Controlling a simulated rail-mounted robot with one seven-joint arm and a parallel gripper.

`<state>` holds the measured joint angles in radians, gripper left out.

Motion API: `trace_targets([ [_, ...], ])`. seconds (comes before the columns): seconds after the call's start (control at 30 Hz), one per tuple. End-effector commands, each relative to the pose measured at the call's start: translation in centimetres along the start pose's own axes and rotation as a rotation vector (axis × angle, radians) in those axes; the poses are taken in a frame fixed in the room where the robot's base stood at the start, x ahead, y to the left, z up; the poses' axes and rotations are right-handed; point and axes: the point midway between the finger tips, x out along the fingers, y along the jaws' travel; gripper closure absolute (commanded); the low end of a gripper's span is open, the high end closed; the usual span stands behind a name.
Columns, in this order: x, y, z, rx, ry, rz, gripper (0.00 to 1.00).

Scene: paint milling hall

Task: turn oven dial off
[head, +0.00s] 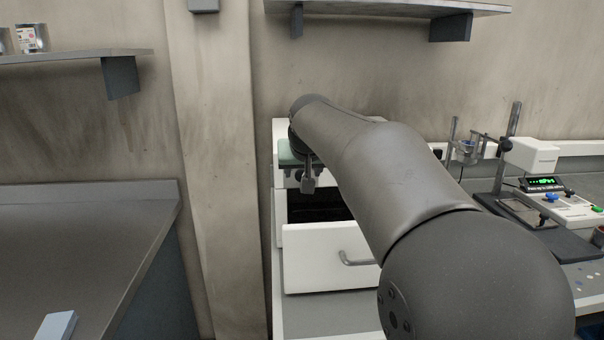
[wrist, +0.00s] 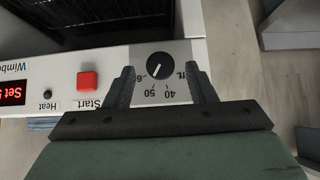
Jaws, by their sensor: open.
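In the wrist view the oven dial (wrist: 158,65) is a round black knob with a white pointer line, on a panel that appears upside down. Numbers near it include 40, 50 and 6-. My gripper (wrist: 158,70) is open, its two dark fingers on either side of the dial and apart from it in the picture. Depth to the panel is hard to judge. In the head view the white oven (head: 279,235) has its handled front door (head: 320,260) lowered, with a dark cavity above. My gripper (head: 308,183) shows at its upper front; my arm hides much of the panel.
A red Start button (wrist: 87,80), a Heat lamp (wrist: 48,95) and a red display (wrist: 12,92) sit beside the dial. A wall pillar (head: 212,180) stands left of the oven. A lab stand (head: 503,160) is right. A shelf (head: 390,8) hangs above.

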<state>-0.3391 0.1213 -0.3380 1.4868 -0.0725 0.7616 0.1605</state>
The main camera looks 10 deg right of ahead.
Motion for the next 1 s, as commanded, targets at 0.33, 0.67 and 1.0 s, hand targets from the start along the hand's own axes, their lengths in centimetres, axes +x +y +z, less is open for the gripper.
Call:
trace_targets([
  [0.33,1.9,0.0,0.0,-0.001,0.001,0.000,0.50],
  [0.67,1.9,0.0,0.0,-0.001,0.001,0.000,0.92],
  [1.0,1.9,-0.1,0.0,-0.027,0.001,0.025,0.92],
])
